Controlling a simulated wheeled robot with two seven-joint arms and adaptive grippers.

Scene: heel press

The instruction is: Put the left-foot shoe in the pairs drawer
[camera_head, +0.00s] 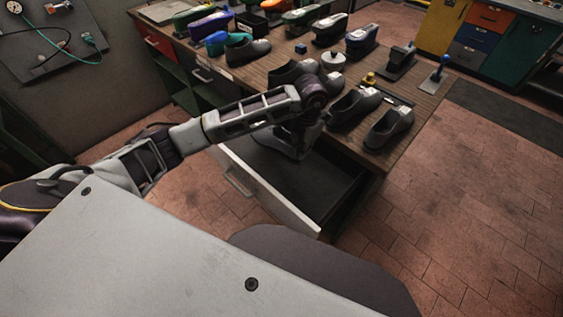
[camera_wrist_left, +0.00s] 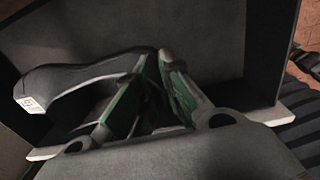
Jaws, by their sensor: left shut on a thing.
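A dark grey shoe (camera_wrist_left: 75,80) with a white label on its heel shows in the left wrist view. My left gripper (camera_wrist_left: 150,100), with green finger pads, is shut on it near the end away from the label. In the head view my left gripper (camera_head: 292,150) points down over the open pairs drawer (camera_head: 268,190), and the arm hides most of the shoe. The drawer has a dark floor and a pale front, and stands pulled out from under the workbench. Whether the shoe touches the drawer floor I cannot tell. My right gripper is not in view.
Several dark shoes, among them one near the right corner (camera_head: 390,127), stand on the wooden workbench (camera_head: 420,103) just beyond the drawer. The brick floor right of the bench is clear.

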